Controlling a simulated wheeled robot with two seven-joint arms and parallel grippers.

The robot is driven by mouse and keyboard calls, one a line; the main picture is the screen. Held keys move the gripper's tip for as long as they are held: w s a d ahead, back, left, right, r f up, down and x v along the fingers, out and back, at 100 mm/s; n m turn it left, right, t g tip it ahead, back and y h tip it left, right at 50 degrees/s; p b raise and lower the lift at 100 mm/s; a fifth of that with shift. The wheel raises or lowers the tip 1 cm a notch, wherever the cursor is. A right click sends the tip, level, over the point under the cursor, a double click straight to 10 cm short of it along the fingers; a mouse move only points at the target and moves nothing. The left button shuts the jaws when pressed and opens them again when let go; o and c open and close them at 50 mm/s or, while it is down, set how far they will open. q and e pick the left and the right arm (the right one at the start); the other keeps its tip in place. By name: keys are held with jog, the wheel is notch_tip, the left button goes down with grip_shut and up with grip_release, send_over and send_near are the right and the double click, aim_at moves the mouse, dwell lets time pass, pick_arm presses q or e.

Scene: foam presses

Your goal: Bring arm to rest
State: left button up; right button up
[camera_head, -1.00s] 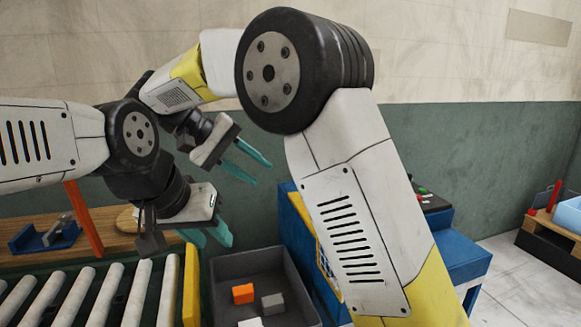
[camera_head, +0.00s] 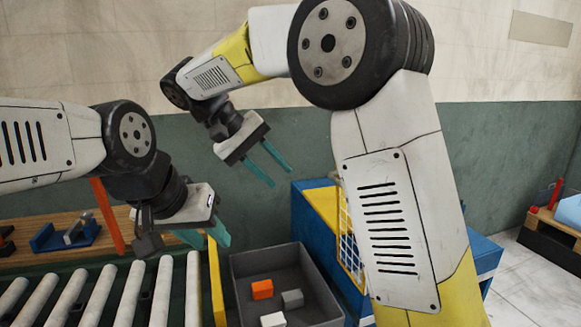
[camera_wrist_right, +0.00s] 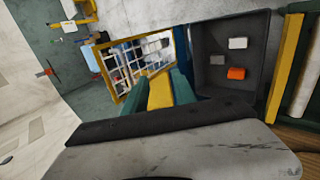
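My right gripper (camera_head: 267,168) hangs in the air in front of the green wall, with two teal fingers apart and nothing between them. In the right wrist view my right gripper (camera_wrist_right: 158,90) also shows as open and empty, with a yellow edge beyond the gap. My left gripper (camera_head: 206,240) is at the lower left, above the conveyor's right end and left of the grey bin. Its teal fingers are apart, and I see nothing held between them.
The dark grey bin (camera_head: 325,290) holds an orange block (camera_head: 262,289), a grey block (camera_head: 292,299) and a white block (camera_head: 273,320). A roller conveyor (camera_head: 130,295) is left of it. A blue and yellow machine (camera_head: 310,205) with a mesh guard stands right, partly behind my right arm.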

jog(key=s+d+f+y, duration=0.1)
jog(key=s+d+y, duration=0.2)
jog(key=d, duration=0.3)
jog(key=s+d+f+y, duration=0.1)
jog(key=s+d+y, duration=0.2)
jog(key=d, duration=0.4)
jog(key=s+d+f+m+t+y, duration=0.1)
jog(key=s+d+f+t+y, duration=0.1)
jog(key=s, duration=0.3)
jog(key=s+d+f+m+t+y, duration=0.1)
jog(key=s+d+m+t, duration=0.1)
jog(key=s, duration=0.3)
jog(key=shift+s+d+f+y, duration=0.15)
jog(key=shift+d+f+y, duration=0.2)
jog(key=shift+d+y, duration=0.1)
